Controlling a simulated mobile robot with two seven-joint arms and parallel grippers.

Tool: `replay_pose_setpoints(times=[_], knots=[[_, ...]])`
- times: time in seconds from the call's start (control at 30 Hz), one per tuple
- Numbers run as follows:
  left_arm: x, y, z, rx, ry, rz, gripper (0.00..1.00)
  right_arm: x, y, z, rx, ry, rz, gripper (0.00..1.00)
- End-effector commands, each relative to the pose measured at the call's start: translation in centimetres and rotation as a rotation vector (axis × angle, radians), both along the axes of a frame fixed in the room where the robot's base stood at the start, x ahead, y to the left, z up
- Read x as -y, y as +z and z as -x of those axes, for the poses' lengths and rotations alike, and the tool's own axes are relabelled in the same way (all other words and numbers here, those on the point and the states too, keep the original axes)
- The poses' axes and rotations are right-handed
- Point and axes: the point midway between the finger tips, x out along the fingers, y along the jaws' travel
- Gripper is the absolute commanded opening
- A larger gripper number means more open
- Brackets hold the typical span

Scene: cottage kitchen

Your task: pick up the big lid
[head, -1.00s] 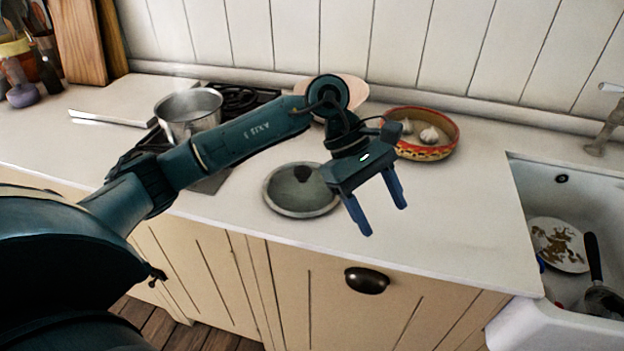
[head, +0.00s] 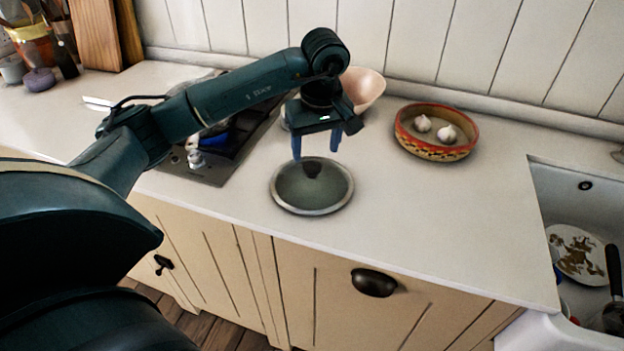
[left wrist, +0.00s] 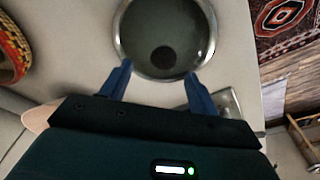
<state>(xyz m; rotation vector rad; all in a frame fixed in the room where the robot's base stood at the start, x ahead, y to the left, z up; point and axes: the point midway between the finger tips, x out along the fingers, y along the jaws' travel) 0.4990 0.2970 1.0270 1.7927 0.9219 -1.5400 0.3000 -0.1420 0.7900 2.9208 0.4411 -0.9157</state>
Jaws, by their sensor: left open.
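The big lid (head: 327,197) is round, with a greenish-grey glass middle, a pale metal rim and a dark round knob (head: 312,169). It lies flat on the worktop near the front edge. My left gripper (head: 316,153) is open and empty, pointing down above the far part of the lid, close to the knob. In the left wrist view the lid (left wrist: 140,35) lies beyond the two blue fingers, and its knob (left wrist: 163,57) shows between and just ahead of the fingertips (left wrist: 158,72). My right gripper is out of view.
A patterned bowl (head: 437,154) with garlic stands right of the lid, and a pink bowl (head: 362,88) stands behind my gripper. The hob (head: 212,168) is at left, partly hidden by my arm. A sink (head: 557,196) is at right. Worktop right of the lid is clear.

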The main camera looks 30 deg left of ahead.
Motion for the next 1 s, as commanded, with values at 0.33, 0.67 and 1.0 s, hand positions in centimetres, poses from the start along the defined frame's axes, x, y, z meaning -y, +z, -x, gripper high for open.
replay_pose_setpoints(times=[0.33, 0.67, 1.0], knots=[[-0.7, -4.5, 0.2, -0.002, 0.002, 0.003, 0.61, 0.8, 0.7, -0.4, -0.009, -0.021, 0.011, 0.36], [-0.8, -5.0, 0.1, 0.001, 0.001, 0.002, 0.58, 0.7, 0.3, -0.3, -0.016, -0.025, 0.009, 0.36], [-0.8, -5.0, 0.1, 0.001, 0.001, 0.003, 0.31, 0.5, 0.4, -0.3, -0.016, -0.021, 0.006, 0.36]])
